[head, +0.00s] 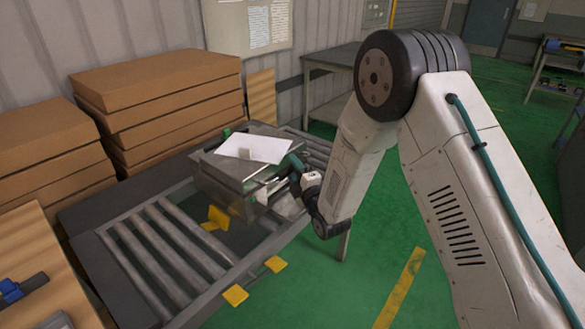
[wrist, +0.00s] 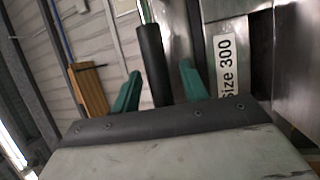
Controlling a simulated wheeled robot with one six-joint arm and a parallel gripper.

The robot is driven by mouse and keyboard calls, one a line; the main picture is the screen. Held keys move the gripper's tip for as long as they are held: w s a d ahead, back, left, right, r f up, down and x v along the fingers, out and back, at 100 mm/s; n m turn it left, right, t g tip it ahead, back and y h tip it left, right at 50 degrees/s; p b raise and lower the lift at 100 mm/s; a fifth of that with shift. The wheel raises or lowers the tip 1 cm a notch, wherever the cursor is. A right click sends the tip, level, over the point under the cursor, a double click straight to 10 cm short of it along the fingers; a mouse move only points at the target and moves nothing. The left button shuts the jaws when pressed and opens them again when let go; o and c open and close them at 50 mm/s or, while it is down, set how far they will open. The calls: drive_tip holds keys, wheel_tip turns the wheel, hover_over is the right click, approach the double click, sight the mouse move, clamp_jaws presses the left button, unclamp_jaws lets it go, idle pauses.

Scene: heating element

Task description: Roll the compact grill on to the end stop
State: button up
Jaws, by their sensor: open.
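The compact grill (head: 222,178) is a boxy metal unit with a white sheet (head: 255,149) on top. It sits on the roller conveyor (head: 165,245), toward its far end. My gripper (head: 283,172) is at the grill's right side. In the wrist view its two green fingers are apart, and my gripper (wrist: 160,70) has a dark cylindrical grip (wrist: 152,65) on a metal rod between or just beyond them. I cannot tell whether they touch. A "Size 300" label (wrist: 228,68) is on the metal face at right. I cannot tell which part is the end stop.
Bare rollers lie at the conveyor's near end. Stacked cardboard boxes (head: 160,95) line the left. A grey table (head: 335,58) is behind.

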drive_tip(key=shift+w+a, duration=0.15)
drive_tip(key=shift+w, duration=0.15)
